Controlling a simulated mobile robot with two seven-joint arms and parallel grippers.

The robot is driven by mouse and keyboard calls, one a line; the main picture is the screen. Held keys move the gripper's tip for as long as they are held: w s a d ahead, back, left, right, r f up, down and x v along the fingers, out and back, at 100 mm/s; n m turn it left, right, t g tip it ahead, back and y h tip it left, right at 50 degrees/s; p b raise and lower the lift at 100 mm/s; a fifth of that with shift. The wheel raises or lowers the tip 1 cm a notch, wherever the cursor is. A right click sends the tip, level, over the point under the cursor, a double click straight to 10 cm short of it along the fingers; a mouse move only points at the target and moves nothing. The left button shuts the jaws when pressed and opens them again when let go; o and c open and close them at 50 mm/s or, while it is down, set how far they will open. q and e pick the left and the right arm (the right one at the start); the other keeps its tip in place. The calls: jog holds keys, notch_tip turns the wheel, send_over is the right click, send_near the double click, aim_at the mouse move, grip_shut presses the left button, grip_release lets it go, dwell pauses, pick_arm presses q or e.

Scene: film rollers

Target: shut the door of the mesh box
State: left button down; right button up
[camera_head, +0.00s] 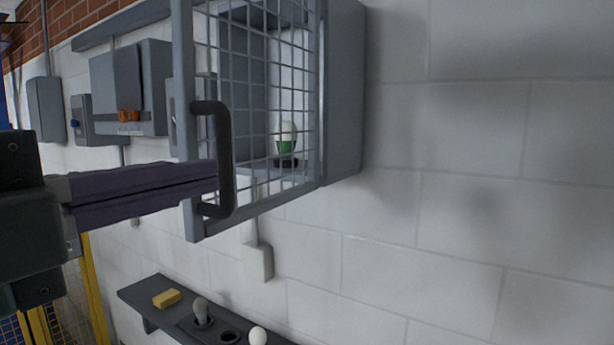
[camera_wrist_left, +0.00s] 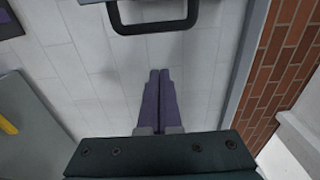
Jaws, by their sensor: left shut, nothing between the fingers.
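The grey mesh box (camera_head: 345,90) is mounted on the white block wall. Its mesh door (camera_head: 262,60) stands open, swung out towards me, hinged on the side near the box's right wall. The door's black handle (camera_head: 226,135) is on its free left edge; it also shows in the left wrist view (camera_wrist_left: 152,28). My left gripper (camera_head: 214,176) has its purple fingers shut together, with nothing between them. Its tips are at the handle in the head view; I cannot tell whether they touch. Behind the mesh is a green and white item (camera_head: 287,138) on a black base. My right gripper is not in view.
Below the box a dark shelf (camera_head: 143,294) holds a yellow block (camera_head: 167,298), a grey bulb-shaped item (camera_head: 201,310) and a white ball (camera_head: 257,336). Grey wall boxes (camera_head: 155,85) hang to the left. The wall at right is bare.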

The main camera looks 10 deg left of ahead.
aim_at(226, 165)
pick_arm(q)
jog(key=w+p, duration=0.2)
jog(key=w, duration=0.5)
jog(key=shift+w+a, duration=0.15)
jog(key=shift+w, duration=0.15)
jog(key=shift+a, duration=0.1)
dwell(0.3)
